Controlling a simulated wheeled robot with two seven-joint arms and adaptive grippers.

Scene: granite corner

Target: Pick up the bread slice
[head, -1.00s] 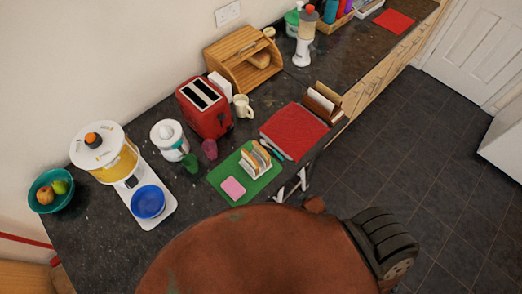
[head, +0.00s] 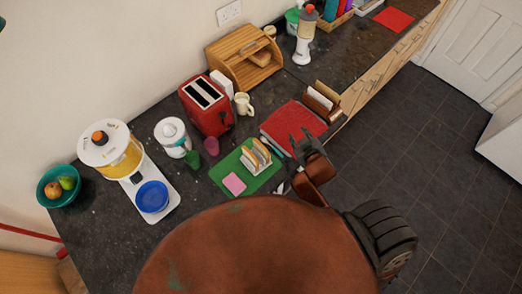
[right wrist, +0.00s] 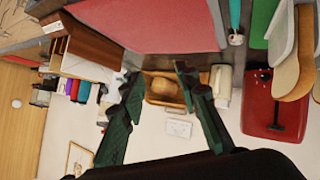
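Several bread slices (head: 259,152) stand upright in a pale rack on a green board (head: 225,173). In the right wrist view, bread (right wrist: 305,55) shows large at the upper right edge, partly cut off. My right gripper (head: 299,138) is beside the rack, to its right, near the counter's front edge. Its two dark fingers are apart with nothing between them, as the right wrist view (right wrist: 160,95) also shows. The bread lies outside the finger gap. My left gripper is not recognisable; only a small dark sliver shows at the head view's upper left edge.
A pink sponge-like block (head: 234,183) lies on the board. A red mat (head: 290,125) is just behind my right gripper. Open floor lies right.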

